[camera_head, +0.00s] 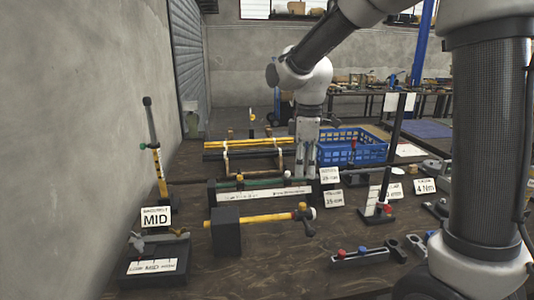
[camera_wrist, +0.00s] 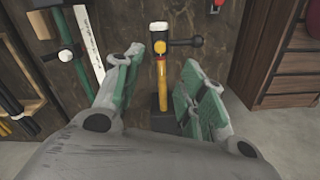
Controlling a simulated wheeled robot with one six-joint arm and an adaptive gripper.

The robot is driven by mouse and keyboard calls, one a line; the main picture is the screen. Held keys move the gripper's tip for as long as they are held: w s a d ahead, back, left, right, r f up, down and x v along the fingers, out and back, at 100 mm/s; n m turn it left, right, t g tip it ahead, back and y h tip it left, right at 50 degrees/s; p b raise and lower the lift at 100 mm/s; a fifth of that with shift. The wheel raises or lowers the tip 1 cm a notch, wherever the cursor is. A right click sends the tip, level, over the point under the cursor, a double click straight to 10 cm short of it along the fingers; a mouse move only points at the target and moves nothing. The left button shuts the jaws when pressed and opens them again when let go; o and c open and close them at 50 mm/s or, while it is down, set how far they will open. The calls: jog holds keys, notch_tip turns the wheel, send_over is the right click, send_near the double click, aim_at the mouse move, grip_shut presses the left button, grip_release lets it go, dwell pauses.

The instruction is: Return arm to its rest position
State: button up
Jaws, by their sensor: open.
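My arm reaches in from the upper right in the head view. My gripper (camera_head: 306,168) points down over the wooden workbench (camera_head: 270,262), behind the yellow-barred tool (camera_head: 265,218). In the wrist view the green-and-grey fingers of my gripper (camera_wrist: 166,75) are spread apart. The yellow-barred tool (camera_wrist: 161,82) shows in the gap between them, with a white end and a black knob. Nothing is seen held in the fingers. How high the fingertips are above the bench is hard to tell.
A blue crate (camera_head: 350,148) stands behind and right of my gripper. A MID sign (camera_head: 156,218) and an upright black-and-yellow tool (camera_head: 155,160) stand at the left. Small fixtures and a 4 Nm sign (camera_head: 425,186) are at the right. The front of the bench is partly clear.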

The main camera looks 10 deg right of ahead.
jog(key=s+d+r+m+t, duration=0.2)
jog(key=s+d+m, duration=0.5)
jog(key=s, duration=0.4)
jog(key=s+d+r+m+t, duration=0.2)
jog(key=s+d+r+m, duration=0.2)
jog(key=s+d+m, duration=0.3)
jog(key=s+d, duration=0.1)
jog(key=s, duration=0.3)
jog(key=shift+r, duration=0.15)
